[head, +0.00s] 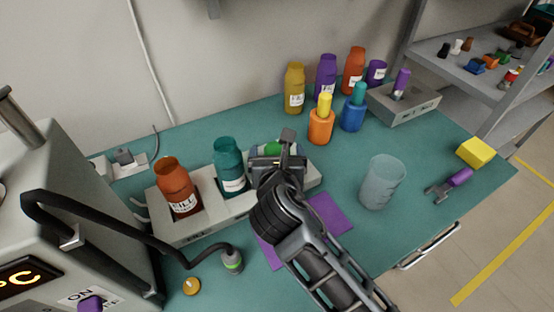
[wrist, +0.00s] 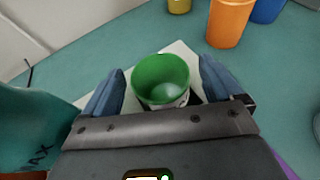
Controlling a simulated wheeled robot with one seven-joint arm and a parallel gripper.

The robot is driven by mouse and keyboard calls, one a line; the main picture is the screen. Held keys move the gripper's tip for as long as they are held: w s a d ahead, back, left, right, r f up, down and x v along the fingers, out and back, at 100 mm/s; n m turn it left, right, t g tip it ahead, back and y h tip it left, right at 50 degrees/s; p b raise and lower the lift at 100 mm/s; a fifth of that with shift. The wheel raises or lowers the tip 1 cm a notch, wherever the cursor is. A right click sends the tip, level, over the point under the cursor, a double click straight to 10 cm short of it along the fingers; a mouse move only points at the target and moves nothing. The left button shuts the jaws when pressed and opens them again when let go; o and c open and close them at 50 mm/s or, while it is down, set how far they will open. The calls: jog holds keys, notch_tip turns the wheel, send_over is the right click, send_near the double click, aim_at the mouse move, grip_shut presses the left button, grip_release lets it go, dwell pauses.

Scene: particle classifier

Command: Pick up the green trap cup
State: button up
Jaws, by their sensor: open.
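The green trap cup (wrist: 160,72) is open-topped with a white label low on its side. It stands in the right part of the white tray (head: 215,213). In the head view only a green strip of the cup (head: 271,149) shows behind my gripper (head: 281,152). In the wrist view my gripper (wrist: 162,67) is open, with one blue finger on the left of the cup and one on the right. Small gaps show between the fingers and the cup's rim. The cup's lower part is hidden by the gripper body.
A teal bottle (head: 229,165) and an orange-brown bottle (head: 176,188) stand in the same tray, left of the cup. An orange cup (head: 320,128) and a blue cup (head: 352,117) stand behind. A clear beaker (head: 381,183) is to the right. A purple mat (head: 328,214) lies in front.

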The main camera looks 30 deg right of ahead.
jog(key=shift+w+d+f, duration=0.2)
jog(key=shift+w, duration=0.2)
jog(key=c, duration=1.1)
